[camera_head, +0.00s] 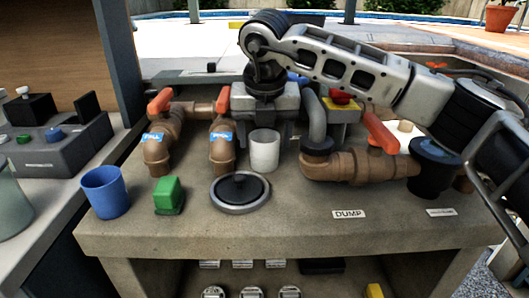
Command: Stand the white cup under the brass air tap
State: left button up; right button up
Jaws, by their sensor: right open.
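The white cup (264,154) stands upright on the grey counter, just behind a round black lid with a grey rim. My right gripper (266,118) hangs from the upper right arm and points down, just above and behind the cup. It is open, with nothing seen between its jaws; its fingertips are hard to make out. Brass-coloured pipes with orange handles stand left of the cup (221,150) and right of it (345,166). I cannot tell which one is the brass air tap; my gripper and arm hide part of the area behind. My left gripper is out of view.
A blue cup (106,191), a green block (168,195) and the black lid (239,190) stand on the counter (280,222). A dark blue-topped cup (434,168) is at the right. A red button on yellow (342,97) sits behind. The front strip is mostly clear.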

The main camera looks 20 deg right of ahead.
jog(key=shift+w+f, duration=0.15)
jog(key=shift+f, duration=0.5)
jog(key=c, duration=0.8)
jog(key=shift+r, duration=0.15)
